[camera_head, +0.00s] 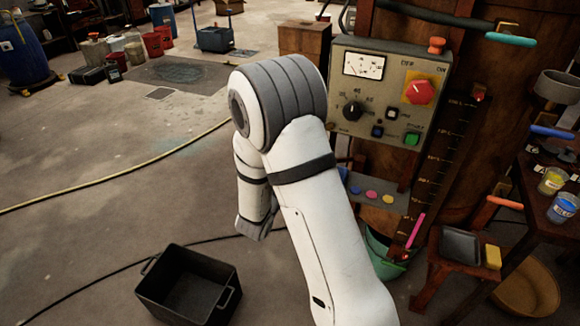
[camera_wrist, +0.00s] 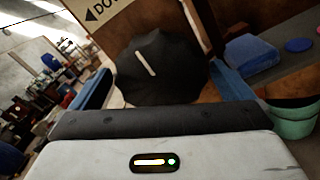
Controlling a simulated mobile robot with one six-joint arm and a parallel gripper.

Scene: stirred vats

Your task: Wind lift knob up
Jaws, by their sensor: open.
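A black knob (camera_wrist: 160,70) with a fluted edge and a white pointer line fills the middle of the wrist view. The line leans slightly, its top to the left. My gripper (camera_wrist: 163,76) is open, with one blue finger on each side of the knob. I cannot tell whether the fingers touch it. In the head view my white arm hides both the gripper and this knob.
A control panel (camera_head: 340,78) with a meter, a black dial (camera_head: 353,108) and a red switch (camera_head: 420,92) stands right of my arm. A black crate (camera_head: 160,310) sits on the floor at lower left. A small stool (camera_head: 440,270) stands right. The floor at left is mostly clear.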

